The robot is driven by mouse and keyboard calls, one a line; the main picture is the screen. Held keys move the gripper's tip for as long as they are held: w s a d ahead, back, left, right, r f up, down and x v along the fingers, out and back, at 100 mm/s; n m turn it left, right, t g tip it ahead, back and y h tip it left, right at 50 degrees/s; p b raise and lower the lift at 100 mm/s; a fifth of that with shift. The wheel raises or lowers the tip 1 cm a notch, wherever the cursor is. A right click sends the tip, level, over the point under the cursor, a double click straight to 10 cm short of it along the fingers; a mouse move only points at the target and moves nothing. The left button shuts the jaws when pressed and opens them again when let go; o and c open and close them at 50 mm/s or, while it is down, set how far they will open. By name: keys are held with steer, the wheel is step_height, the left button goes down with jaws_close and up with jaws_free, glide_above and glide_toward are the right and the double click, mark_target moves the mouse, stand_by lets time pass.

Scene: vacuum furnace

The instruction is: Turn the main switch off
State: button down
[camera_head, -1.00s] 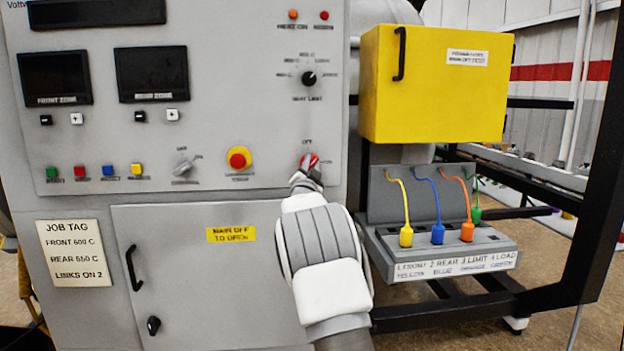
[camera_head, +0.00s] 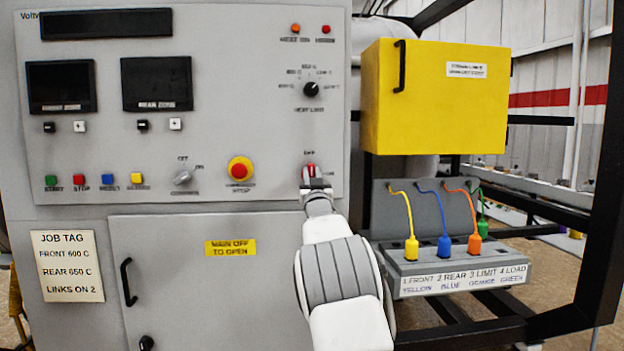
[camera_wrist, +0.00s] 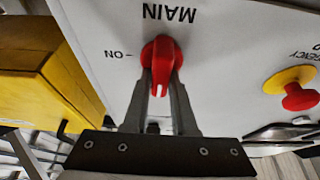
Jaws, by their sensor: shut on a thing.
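The main switch (camera_head: 311,170) is a red rotary knob at the lower right of the grey control panel. In the wrist view the red knob (camera_wrist: 161,62) sits above my gripper (camera_wrist: 161,88), whose two fingers are shut on its handle from both sides. That view is upside down, with MAIN at the top and ON at the left. The knob's white mark points down there, away from ON. In the head view the handle stands upright, in line with the label above it. My gripper (camera_head: 316,185) covers its lower part.
A red emergency stop on a yellow base (camera_head: 240,170) is left of the switch, with a grey selector (camera_head: 183,177) beyond it. A yellow box (camera_head: 436,97) and a plug panel with coloured cables (camera_head: 460,282) are at the right. A cabinet door (camera_head: 200,300) is below.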

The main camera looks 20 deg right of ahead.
steer(key=shift+f, duration=0.1)
stand_by(0.4)
steer(key=c, duration=0.7)
jaws_free()
steer(key=shift+s, duration=0.15)
steer(key=v, duration=1.7)
steer(key=shift+s+p, duration=0.1)
steer(key=shift+p, duration=0.2)
steer(key=shift+a, duration=0.1)
